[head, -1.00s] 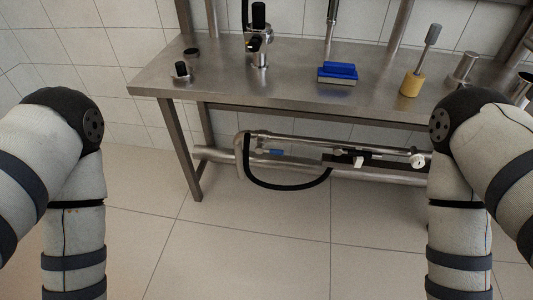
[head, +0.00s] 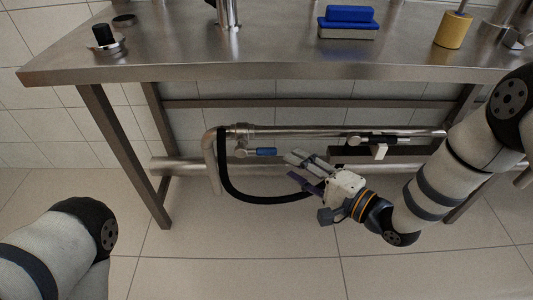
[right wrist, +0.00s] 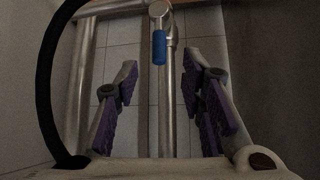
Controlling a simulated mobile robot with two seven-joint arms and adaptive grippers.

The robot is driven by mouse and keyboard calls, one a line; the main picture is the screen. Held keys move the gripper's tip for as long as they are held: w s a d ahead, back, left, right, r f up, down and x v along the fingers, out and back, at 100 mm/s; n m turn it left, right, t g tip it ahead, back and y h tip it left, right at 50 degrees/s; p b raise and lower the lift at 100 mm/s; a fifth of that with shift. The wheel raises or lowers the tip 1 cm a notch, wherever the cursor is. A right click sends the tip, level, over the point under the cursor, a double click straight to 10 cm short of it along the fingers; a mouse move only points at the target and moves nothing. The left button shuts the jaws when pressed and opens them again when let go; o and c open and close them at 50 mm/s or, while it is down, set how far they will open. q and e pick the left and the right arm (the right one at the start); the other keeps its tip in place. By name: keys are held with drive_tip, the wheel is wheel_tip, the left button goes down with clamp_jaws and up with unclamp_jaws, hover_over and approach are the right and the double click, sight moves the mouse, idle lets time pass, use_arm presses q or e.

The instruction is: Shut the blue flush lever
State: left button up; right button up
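The blue flush lever (head: 262,152) is on a small valve below the steel pipe under the table. Its handle lies roughly along the pipe in the head view. In the right wrist view the blue lever (right wrist: 159,47) is ahead, between and beyond the fingers. My right gripper (head: 299,168) is under the table, just right of the lever and apart from it. In the right wrist view its purple-padded fingers (right wrist: 161,105) are spread, with nothing held between them. My left gripper is out of view; only part of my left arm shows.
The steel table (head: 200,68) stands above the pipes. A black hose (head: 256,200) loops down below the lever. A steel pipe (head: 300,131) runs above it. A blue-and-grey sponge-like block (head: 347,23) and a black-topped knob (head: 104,37) sit on the table. The left floor is open.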

sight(267, 151)
drive_tip(key=b+x, duration=0.2)
drive_tip(key=x, duration=0.7)
drive_tip(key=shift+a+f, duration=0.15)
drive_tip(key=shift+a, duration=0.05)
drive_tip(key=shift+w+a, duration=0.35)
drive_tip(key=shift+w, duration=0.05)
clamp_jaws()
